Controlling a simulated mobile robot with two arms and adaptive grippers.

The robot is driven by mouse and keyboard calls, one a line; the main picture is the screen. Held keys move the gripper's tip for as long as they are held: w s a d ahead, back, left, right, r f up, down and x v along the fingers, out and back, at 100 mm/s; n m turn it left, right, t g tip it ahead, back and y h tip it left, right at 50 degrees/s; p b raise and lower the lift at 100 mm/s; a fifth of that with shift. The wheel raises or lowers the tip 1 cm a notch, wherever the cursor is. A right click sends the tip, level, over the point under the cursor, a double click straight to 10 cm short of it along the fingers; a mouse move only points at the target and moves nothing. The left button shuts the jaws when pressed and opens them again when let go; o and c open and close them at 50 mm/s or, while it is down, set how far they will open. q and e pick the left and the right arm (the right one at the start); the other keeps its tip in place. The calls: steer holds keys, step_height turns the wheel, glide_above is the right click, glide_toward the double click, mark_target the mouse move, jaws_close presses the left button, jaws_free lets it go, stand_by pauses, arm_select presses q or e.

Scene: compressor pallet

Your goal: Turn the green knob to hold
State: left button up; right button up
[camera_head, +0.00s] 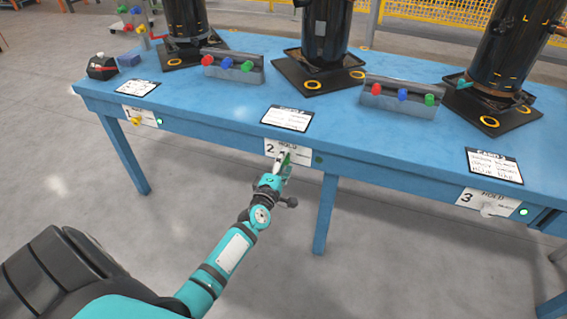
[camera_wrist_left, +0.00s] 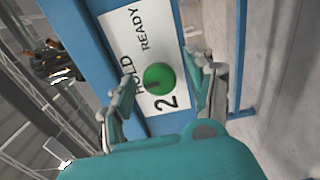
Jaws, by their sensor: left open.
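The green knob (camera_wrist_left: 159,78) sits on a white plate (camera_wrist_left: 118,27) marked 2, HOLD and READY. A dark mark shows on the knob's lower left part in the left wrist view. In the head view the plate (camera_head: 273,147) is on the front edge of the blue table, and the gripper mostly covers the knob. My left gripper (camera_wrist_left: 165,68) is open, with one finger on each side of the knob. I see gaps between fingers and knob in the wrist view; depth is hard to judge. My right gripper is not in view.
The blue table (camera_head: 210,105) carries black cylinders on dark bases and grey blocks with coloured knobs (camera_head: 400,97). A yellow knob (camera_head: 136,121) at plate 1 and a pale knob (camera_head: 489,210) at plate 3 sit along the front edge. Table legs stand below; the floor in front is clear.

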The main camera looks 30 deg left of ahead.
arm_select(q)
steer(key=v, duration=1.2)
steer(key=shift+d, duration=0.15)
